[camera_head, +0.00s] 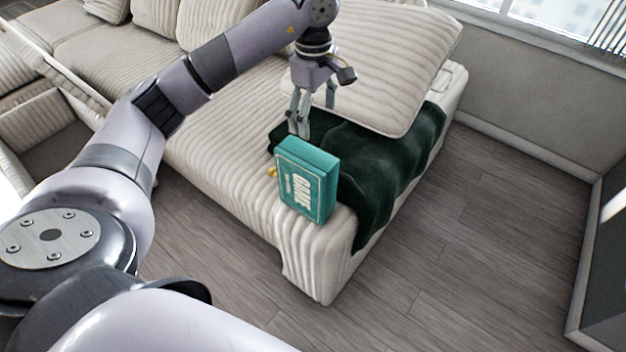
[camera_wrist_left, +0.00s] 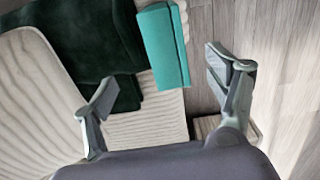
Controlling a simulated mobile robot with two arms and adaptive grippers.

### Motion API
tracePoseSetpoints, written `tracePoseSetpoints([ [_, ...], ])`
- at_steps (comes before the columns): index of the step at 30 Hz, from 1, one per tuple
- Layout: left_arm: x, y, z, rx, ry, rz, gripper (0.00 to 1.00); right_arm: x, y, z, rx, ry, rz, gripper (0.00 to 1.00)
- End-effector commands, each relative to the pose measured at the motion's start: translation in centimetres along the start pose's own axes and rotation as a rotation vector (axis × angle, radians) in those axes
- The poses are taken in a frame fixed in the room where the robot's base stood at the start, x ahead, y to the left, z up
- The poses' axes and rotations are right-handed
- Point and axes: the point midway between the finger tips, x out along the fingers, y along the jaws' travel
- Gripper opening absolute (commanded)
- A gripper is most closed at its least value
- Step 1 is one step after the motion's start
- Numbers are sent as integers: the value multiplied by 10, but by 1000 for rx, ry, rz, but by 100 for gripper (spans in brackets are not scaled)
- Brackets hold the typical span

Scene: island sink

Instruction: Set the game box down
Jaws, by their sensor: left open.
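The teal game box (camera_head: 307,182) stands upright at the near end of the cream sofa (camera_head: 228,135), by the edge of a dark green blanket (camera_head: 385,165). My left gripper (camera_head: 299,130) is open and empty, just behind and above the box in the head view. In the left wrist view the box (camera_wrist_left: 164,45) lies ahead of the two spread fingers (camera_wrist_left: 165,82), and a gap shows between them and it. The box's underside is hidden. My right gripper is not in view.
A large cream cushion (camera_head: 390,70) lies on the sofa behind the gripper. A small gold object (camera_head: 272,171) sits beside the box. Bare wooden floor (camera_head: 470,240) lies to the right. A dark-panelled unit (camera_head: 606,270) stands at the far right.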

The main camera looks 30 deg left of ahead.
Motion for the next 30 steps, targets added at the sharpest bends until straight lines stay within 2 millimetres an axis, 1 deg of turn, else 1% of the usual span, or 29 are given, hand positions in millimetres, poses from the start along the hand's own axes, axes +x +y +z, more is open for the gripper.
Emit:
tracePoseSetpoints([
  [2, 4, -2, -7, -5, 22, -11, 79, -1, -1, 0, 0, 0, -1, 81],
  [5, 20, -3, -8, -5, 25, -16, 79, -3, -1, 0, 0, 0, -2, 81],
  [12, 73, -4, -8, -4, 21, -17, 79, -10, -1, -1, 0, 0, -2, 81],
  [16, 98, -4, -9, -5, 21, -15, 79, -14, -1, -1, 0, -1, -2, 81],
  [19, 110, -4, -9, -4, 20, -12, 79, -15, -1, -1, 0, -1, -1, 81],
  [26, 126, -5, -11, -5, 20, -13, 79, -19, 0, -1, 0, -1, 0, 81],
  [30, 146, -8, -15, -6, 19, -15, 79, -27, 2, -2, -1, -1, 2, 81],
])
